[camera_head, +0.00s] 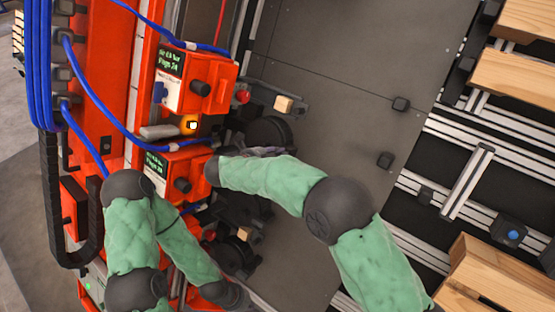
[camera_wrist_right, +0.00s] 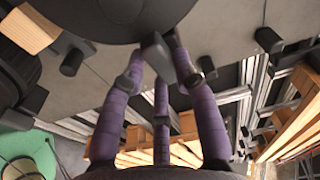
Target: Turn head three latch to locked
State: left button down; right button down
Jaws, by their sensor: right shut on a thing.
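In the head view, my right gripper (camera_head: 264,151) is mostly hidden behind my green-sleeved forearm, beside a dark round drum (camera_head: 268,133). In the right wrist view, the purple fingers of my right gripper (camera_wrist_right: 165,52) close around a dark grey latch lever (camera_wrist_right: 154,52) under a large dark disc (camera_wrist_right: 112,18). My left gripper (camera_head: 233,296) is low in the head view, near the bottom edge; its fingers cannot be made out. Orange head boxes with small screens and black knobs, an upper one (camera_head: 220,82) and a lower one (camera_head: 200,158), stand at left.
Blue hoses (camera_head: 84,80) loop across the orange machine front. A lit amber lamp (camera_head: 193,125) sits between the boxes. A dark grey plate (camera_head: 345,60) with small black blocks lies right of the heads. Wooden boards (camera_head: 520,80) and aluminium rails (camera_head: 466,182) are farther right.

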jog(key=shift+m, duration=0.6)
jog(key=shift+b, duration=0.3)
jog(key=c, duration=0.9)
grip_release()
jog(key=shift+c, duration=0.2)
jog(key=shift+a, duration=0.1)
jog(key=v, duration=1.2)
